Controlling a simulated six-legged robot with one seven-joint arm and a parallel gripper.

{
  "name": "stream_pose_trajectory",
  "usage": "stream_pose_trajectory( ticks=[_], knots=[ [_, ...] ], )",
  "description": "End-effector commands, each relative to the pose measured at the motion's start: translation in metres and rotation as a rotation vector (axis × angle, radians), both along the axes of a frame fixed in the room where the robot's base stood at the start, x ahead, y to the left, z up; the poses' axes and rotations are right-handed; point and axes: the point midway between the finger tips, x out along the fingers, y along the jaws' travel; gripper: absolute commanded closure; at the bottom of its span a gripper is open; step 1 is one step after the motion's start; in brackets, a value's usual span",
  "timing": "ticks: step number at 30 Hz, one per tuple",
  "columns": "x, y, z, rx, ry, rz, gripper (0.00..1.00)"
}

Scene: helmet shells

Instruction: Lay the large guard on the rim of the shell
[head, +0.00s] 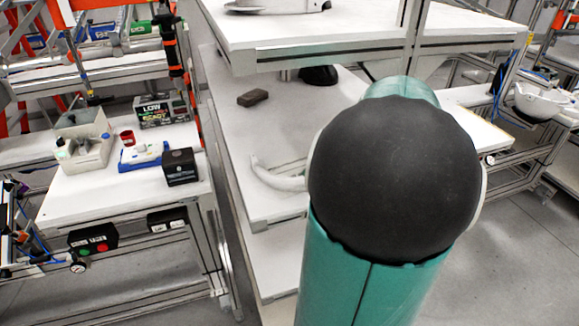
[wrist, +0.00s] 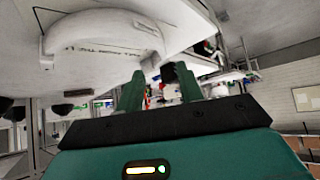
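A white curved piece, which looks like the large guard (head: 272,179), lies on the white bench top in the head view. Its right part is hidden behind my arm. In the wrist view a large white arched piece (wrist: 100,30), probably the same guard, lies beyond the fingers at upper left. My gripper (wrist: 159,88) has its two green fingers apart, with no object held between them. The guard is apart from the fingers. In the head view my gripper is hidden behind my arm. A black domed thing (head: 319,75), possibly a shell, stands further back; I cannot tell if it is the task's shell.
A small dark block (head: 252,98) lies on the bench behind the guard. A raised white shelf (head: 300,30) overhangs the back. A white helmet shell (head: 541,101) sits on a bench at far right. A left table (head: 110,190) carries several boxes and devices.

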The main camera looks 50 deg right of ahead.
Motion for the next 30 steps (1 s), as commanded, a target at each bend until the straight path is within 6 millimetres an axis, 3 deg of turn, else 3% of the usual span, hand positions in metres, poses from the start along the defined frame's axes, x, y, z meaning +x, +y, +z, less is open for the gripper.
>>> stream_pose_trajectory(
  ticks=[6,21,30],
  knots=[
    [0.029,0.014,-0.031,0.003,0.003,0.001,0.63],
    [0.067,0.034,-0.070,0.003,0.004,0.000,0.63],
    [0.074,0.036,-0.077,0.000,0.002,-0.001,0.63]
  ],
)
